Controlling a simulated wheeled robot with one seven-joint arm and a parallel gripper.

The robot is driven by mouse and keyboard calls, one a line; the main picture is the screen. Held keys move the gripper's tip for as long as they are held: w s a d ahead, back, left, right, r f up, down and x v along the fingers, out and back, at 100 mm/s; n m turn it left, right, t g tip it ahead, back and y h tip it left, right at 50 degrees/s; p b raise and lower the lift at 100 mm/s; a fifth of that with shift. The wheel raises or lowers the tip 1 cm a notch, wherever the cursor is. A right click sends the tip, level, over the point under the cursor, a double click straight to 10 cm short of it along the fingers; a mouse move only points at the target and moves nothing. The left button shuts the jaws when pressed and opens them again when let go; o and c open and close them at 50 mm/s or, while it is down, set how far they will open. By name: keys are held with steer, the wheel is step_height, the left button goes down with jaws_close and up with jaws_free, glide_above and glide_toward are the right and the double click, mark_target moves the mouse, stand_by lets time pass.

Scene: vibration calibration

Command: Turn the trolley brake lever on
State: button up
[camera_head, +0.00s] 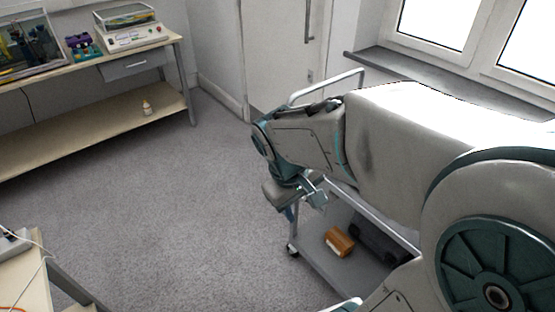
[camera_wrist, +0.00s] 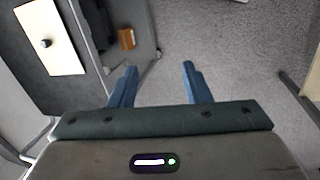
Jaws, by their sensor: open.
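The trolley (camera_head: 366,210) stands on the grey carpet at the right, largely hidden behind my arm. Its silver handle (camera_head: 325,87), lower shelf and one front caster (camera_head: 292,251) show. My gripper (camera_head: 308,196) hangs beside the trolley's front end, pointing down. The trolley's lower shelf (camera_wrist: 142,18) shows to the upper left there. A small dark part (camera_wrist: 157,54) sits at the shelf's corner near the left fingertip. I cannot clearly make out the brake lever.
A wooden block (camera_head: 339,241) and a dark box (camera_head: 378,241) lie on the lower shelf. A pale plate with a black knob (camera_wrist: 47,43) is at upper left in the wrist view. A workbench (camera_head: 95,113) stands at the back left. The carpet (camera_head: 170,210) between is clear.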

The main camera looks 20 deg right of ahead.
steer(key=w+d+f+n+g+h+b, duration=0.1)
steer(key=w+d+f+n+h+b, duration=0.1)
steer(key=w+f+n+h+b, duration=0.45)
steer(key=w+d+f+n+h+b, duration=0.3)
steer(key=w+f, duration=0.4)
steer(key=f, duration=0.4)
steer(key=w+a+f+n+t+h+b, duration=0.2)
steer(key=w+f+n+t+b, duration=0.1)
steer(key=w+f+n, duration=0.25)
steer(key=w+a+f+n+t+h+b, duration=0.2)
steer(key=w+f+n+t+h+b, duration=0.15)
steer(key=w+f, duration=0.35)
steer(key=f+b+x, duration=0.1)
steer(key=x, duration=1.2)
steer(key=shift+w+d+y+b, duration=0.2)
steer(key=shift+y+b, duration=0.15)
steer(key=shift+y, duration=0.05)
jaws_close()
